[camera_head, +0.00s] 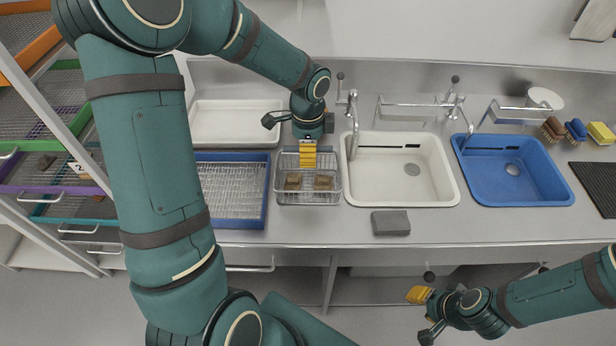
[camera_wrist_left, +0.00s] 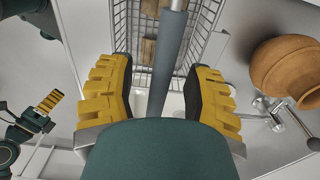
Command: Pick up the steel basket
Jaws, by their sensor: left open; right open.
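The steel basket (camera_head: 308,199) stands on the counter between a blue-rimmed tray and the white sink. It is a wire mesh box with two brown sherds (camera_head: 293,181) (camera_head: 323,182) inside. My left gripper (camera_head: 308,162) is open over the back part of the basket, yellow fingers pointing down. In the left wrist view its fingers (camera_wrist_left: 164,72) stand apart on both sides of a grey bar (camera_wrist_left: 168,60), with the basket's mesh (camera_wrist_left: 203,35) beyond. My right gripper (camera_head: 418,295) is open and empty, in front of the counter.
The blue-rimmed tray (camera_head: 266,200) lies close left of the basket, the white sink (camera_head: 447,185) close right. A white tray (camera_head: 232,147) lies behind left. A grey block (camera_head: 390,222) lies in front of the sink. A terracotta pot (camera_wrist_left: 285,70) shows in the left wrist view.

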